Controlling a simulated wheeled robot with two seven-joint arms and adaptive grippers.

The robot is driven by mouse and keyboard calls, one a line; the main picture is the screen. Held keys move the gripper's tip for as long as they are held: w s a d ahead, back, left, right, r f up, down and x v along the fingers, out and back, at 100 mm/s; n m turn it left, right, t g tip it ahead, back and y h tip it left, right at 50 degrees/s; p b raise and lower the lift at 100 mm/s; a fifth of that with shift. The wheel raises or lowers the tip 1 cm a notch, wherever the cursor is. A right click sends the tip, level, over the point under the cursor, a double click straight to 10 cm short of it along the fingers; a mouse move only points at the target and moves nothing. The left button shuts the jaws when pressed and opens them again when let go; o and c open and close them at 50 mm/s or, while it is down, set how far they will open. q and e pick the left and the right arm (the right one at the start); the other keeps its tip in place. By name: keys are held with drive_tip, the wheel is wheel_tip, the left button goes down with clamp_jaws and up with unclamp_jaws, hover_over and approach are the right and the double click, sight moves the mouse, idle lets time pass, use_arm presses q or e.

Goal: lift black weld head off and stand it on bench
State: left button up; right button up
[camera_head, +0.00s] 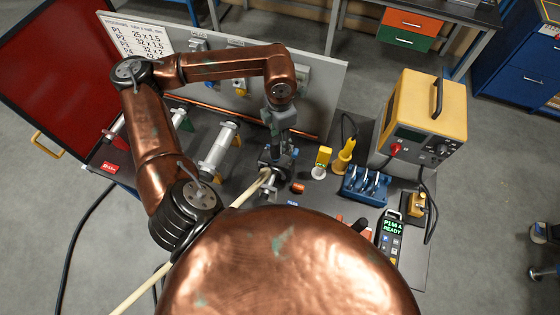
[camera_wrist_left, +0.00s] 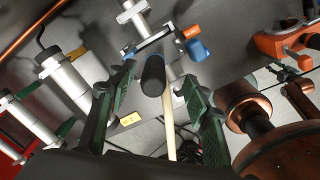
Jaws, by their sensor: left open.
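The black weld head (camera_wrist_left: 153,75) shows in the left wrist view as a dark rounded cylinder, seen nearly end-on. My left gripper (camera_wrist_left: 158,88) is open, with one green-black finger on each side of it; I cannot tell whether either finger touches it. In the head view my left gripper (camera_head: 279,140) points down over the weld area, and the gripper and arm hide much of the head there. A cream rod (camera_wrist_left: 168,125) runs from beside the black cylinder toward the lower edge. The grey bench (camera_head: 320,200) lies below. My right gripper is not in view.
A grey back panel (camera_head: 320,90) stands behind. Free bench room is narrow.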

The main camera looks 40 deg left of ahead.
sight(276, 150)
use_arm(q)
drive_tip(key=shift+s+a+f, duration=0.1)
drive_tip(key=shift+f, duration=0.85)
drive_tip(key=f+p, duration=0.2)
drive_tip(key=f, duration=0.1)
drive_tip(key=f+p, duration=0.1)
drive_tip(key=f, duration=0.1)
drive_tip(key=shift+s+a, duration=0.4)
drive_tip(key=shift+w+f, duration=0.1)
drive_tip(key=shift+f, duration=0.25)
clamp_jaws()
drive_tip(key=shift+r, duration=0.15)
